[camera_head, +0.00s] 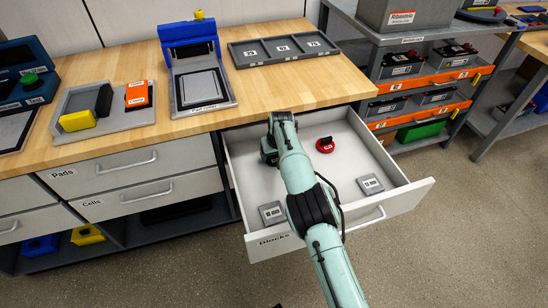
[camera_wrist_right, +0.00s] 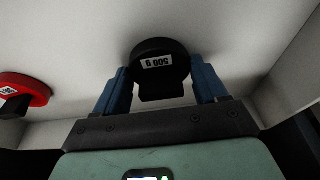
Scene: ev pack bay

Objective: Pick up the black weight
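The black weight (camera_wrist_right: 160,66) is a round disc with a grip tab and a white "500 g" label, in the right wrist view. It is in the open drawer (camera_head: 350,160) marked "Blocks"; in the head view my right arm hides it. My right gripper (camera_wrist_right: 161,88) has its two blue fingers on either side of the weight, with small gaps showing beside the tab, so it looks open. In the head view my right gripper (camera_head: 268,150) is at the drawer's left back part, mostly covered by its own arm. My left gripper is not in view.
A red weight (camera_head: 325,145) lies in the drawer to the right; it also shows in the right wrist view (camera_wrist_right: 24,92). Grey blocks sit at the front left (camera_head: 271,213) and right (camera_head: 370,184). Drawer walls and the wooden worktop (camera_head: 290,88) are close to the gripper.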

